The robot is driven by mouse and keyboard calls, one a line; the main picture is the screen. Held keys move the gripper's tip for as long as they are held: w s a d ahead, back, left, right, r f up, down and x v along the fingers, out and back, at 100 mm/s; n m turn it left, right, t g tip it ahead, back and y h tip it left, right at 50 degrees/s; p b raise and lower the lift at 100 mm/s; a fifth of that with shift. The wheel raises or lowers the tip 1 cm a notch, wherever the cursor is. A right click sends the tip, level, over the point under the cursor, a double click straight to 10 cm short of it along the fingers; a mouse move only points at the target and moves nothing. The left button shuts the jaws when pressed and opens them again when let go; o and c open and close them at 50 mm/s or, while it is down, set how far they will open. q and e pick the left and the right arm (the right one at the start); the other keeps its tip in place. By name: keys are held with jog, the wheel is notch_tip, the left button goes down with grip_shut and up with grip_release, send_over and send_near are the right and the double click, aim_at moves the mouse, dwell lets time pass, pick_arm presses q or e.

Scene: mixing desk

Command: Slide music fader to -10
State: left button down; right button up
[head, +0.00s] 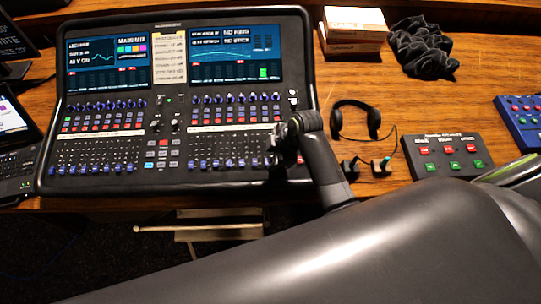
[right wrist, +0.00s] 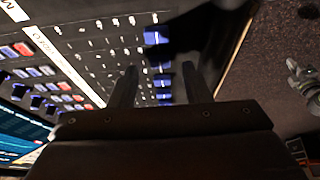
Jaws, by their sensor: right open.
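The mixing desk (head: 176,197) is a black console with two lit screens and rows of knobs, buttons and blue-capped faders along its front. Labels are too small to read, so I cannot tell which fader is the music one. My right gripper (head: 279,149) is over the right end of the right fader bank and hides the faders beneath it. In the right wrist view its two fingers (right wrist: 159,82) are apart, with nothing clearly held between them. A blue fader cap (right wrist: 156,37) shows just beyond the fingertips, and more caps show between the fingers. My left gripper is not in view.
A black headset (head: 374,122) lies right of the desk. A grey button box (head: 447,154) and a blue one (head: 520,122) are further right. White boxes (head: 355,24) and dark crumpled cloth (head: 424,50) are at the back. A laptop (head: 18,150) stands at the left.

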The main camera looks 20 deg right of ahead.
jog(key=shift+x, duration=0.8)
grip_shut()
